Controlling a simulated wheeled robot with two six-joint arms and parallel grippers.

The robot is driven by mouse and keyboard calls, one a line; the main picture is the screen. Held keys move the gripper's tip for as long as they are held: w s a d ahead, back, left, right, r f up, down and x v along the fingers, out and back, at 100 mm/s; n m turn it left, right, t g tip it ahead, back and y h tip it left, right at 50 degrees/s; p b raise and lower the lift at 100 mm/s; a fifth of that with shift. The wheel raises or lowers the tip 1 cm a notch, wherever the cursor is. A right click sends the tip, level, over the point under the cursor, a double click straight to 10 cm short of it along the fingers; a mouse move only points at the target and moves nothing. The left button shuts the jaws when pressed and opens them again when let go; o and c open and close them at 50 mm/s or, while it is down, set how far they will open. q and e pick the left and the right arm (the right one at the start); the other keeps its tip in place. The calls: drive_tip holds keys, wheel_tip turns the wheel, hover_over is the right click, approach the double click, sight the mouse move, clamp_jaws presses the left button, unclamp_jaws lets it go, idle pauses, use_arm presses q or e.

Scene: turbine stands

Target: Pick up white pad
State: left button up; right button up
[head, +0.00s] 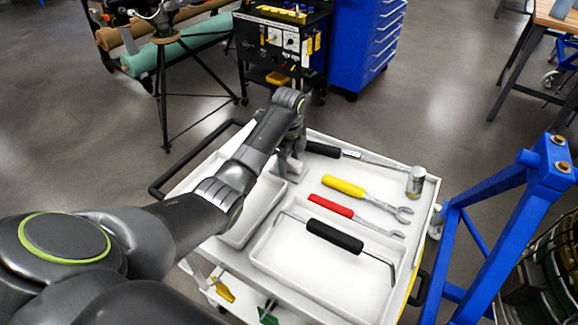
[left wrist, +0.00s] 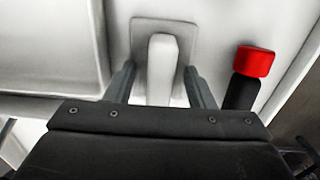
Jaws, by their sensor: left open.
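The white pad (left wrist: 162,55), a pale upright grip on a square grey plate, stands on the white cart top in the left wrist view. My left gripper (left wrist: 161,84) is open, with one finger on each side of the pad's grip and visible gaps between. In the head view my left gripper (head: 291,152) points down over the far part of the cart, and the pad (head: 289,168) shows partly beneath it. My right gripper is not in view.
A red-capped black handle (left wrist: 254,62) lies close right of the gripper. A blue stand (head: 490,185) is at right.

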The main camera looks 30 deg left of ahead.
use_arm(q)
drive_tip(key=shift+f, duration=0.2)
clamp_jaws()
drive_tip(key=shift+w+r, duration=0.1)
drive_tip(key=shift+r, duration=2.35)
wheel_tip(320, 180, up, 3)
drive_tip(key=shift+r+p, duration=0.2)
drive_tip(key=shift+p, duration=0.85)
drive_tip(key=shift+r+p, duration=0.9)
drive_tip(key=shift+p, duration=0.05)
